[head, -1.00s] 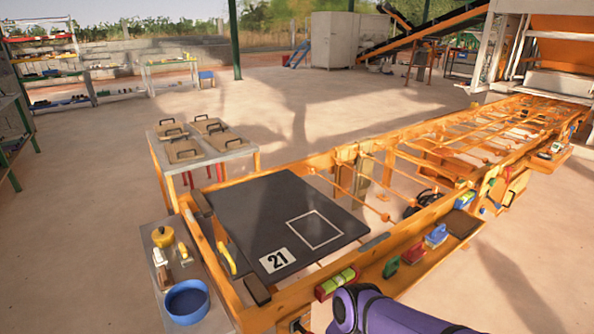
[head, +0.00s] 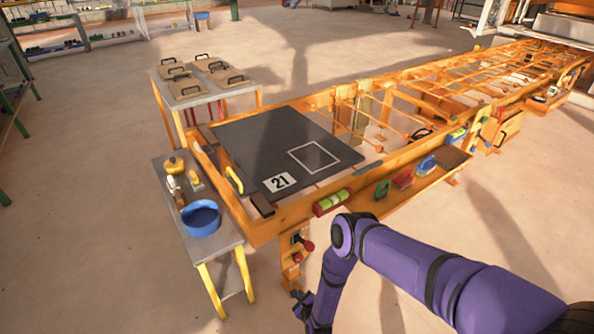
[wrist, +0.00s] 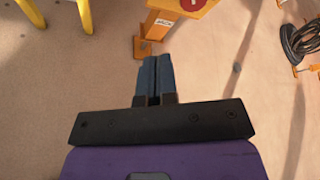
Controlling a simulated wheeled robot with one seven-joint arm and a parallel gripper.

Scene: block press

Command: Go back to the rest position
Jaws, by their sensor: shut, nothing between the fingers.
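My gripper (wrist: 156,78) is shut and empty in the wrist view, its two dark fingers side by side above the sandy floor. In the head view my purple arm reaches in from the lower right and bends down at the elbow. My gripper (head: 303,308) hangs low there, in front of the orange frame and below its edge. Its fingertips are small and dark in that view. Nothing is held.
The orange frame (head: 345,205) carries a dark board (head: 255,140) marked 21 with a white square outline. A grey side table (head: 225,238) at left holds a blue bowl (head: 201,217). A black coiled cable (wrist: 303,42) lies at right in the wrist view. Open floor surrounds these.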

